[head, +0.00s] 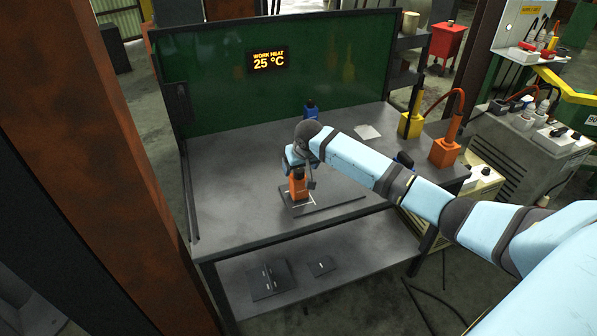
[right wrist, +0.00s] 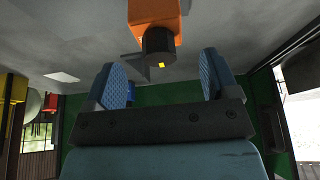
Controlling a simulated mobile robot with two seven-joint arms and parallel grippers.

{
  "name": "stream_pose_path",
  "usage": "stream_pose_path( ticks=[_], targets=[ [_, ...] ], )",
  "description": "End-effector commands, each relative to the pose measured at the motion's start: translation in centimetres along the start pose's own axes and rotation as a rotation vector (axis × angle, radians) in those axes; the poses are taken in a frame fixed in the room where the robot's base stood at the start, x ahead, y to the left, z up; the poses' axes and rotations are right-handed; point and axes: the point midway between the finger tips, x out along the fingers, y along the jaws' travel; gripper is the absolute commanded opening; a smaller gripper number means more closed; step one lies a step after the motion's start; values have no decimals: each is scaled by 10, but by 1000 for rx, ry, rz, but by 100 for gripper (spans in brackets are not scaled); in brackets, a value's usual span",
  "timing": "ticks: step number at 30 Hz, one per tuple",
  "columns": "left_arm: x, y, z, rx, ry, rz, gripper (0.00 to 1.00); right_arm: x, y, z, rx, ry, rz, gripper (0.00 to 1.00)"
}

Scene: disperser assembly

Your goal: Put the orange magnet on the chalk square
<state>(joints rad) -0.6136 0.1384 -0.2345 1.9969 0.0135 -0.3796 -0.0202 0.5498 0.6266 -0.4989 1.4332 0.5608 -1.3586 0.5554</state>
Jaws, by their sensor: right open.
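The orange magnet (head: 298,188) stands upright on a thin dark plate (head: 340,203) near the front of the workbench. White chalk lines (head: 309,199) show on the plate around its base; the exact fit inside the square is partly hidden. My right gripper (head: 301,166) is at the magnet's upper end. In the right wrist view the magnet (right wrist: 155,12), with its dark cylindrical end, lies past the tips of my two blue, spread fingers, with no contact visible. My left gripper is out of view.
A blue item (head: 311,111) stands behind my gripper and another (head: 404,159) at the bench's right side. A pale flat patch (head: 367,132) lies at the back right. Orange (head: 444,150) and yellow (head: 411,124) devices stand at the right. The bench's left part is clear.

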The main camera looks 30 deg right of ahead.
Motion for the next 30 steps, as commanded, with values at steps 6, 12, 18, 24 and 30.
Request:
stream_pose_path(
  ticks=[6,12,18,24,30],
  targets=[
    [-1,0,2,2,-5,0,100,-47,0,0,-1,2,0,81],
    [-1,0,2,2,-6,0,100,-70,0,0,0,1,-1,81],
    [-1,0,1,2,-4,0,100,-45,-25,36,-60,18,-51,81],
    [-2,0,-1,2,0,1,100,10,-85,144,-205,120,-204,81],
    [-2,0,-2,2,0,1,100,26,-130,261,-302,269,-332,81]
  ],
)
